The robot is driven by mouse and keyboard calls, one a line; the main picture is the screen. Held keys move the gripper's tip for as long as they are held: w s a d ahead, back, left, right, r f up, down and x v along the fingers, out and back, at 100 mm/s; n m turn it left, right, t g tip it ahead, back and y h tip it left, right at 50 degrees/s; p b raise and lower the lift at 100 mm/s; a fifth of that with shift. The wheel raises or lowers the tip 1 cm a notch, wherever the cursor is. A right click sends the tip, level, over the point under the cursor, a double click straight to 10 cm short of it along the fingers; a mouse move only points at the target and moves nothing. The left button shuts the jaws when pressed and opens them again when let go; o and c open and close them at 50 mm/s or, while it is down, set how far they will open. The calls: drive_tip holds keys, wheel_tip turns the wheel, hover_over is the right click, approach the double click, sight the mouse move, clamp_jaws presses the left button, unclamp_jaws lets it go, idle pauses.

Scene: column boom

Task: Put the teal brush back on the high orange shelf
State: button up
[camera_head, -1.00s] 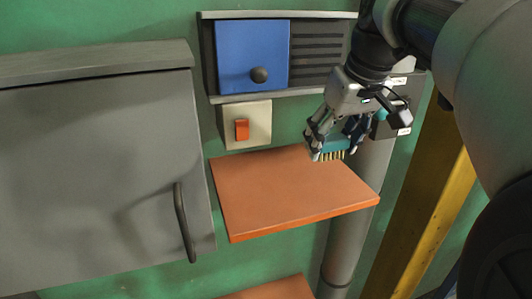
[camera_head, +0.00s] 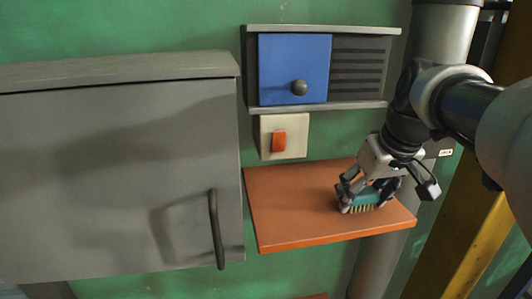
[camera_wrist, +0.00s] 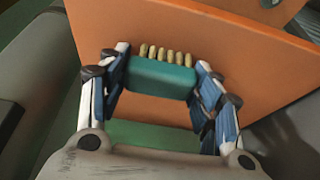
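The teal brush (camera_head: 366,197) has yellowish bristles pointing down. My gripper (camera_head: 368,199) is shut on it, one finger at each end. In the head view it is over the right part of the high orange shelf (camera_head: 290,205), with the bristles at or just above the surface; I cannot tell whether they touch. In the wrist view the brush (camera_wrist: 160,77) sits between the fingertips (camera_wrist: 160,80), with the orange shelf (camera_wrist: 230,60) behind it. The top of the shelf looks empty apart from the brush.
A grey cabinet (camera_head: 110,170) with a dark handle (camera_head: 216,230) stands left of the shelf. Above the shelf are a switch box with an orange rocker (camera_head: 279,141) and a blue door (camera_head: 293,68) with a knob. A yellow post (camera_head: 470,245) stands at the right. The shelf's left half is clear.

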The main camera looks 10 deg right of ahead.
drive_tip(key=o, duration=0.4)
drive_tip(key=shift+o, duration=0.2)
drive_tip(key=v, duration=1.2)
drive_tip(key=shift+r+p, duration=0.2)
drive_tip(key=shift+p, duration=0.15)
drive_tip(key=shift+f, duration=0.1)
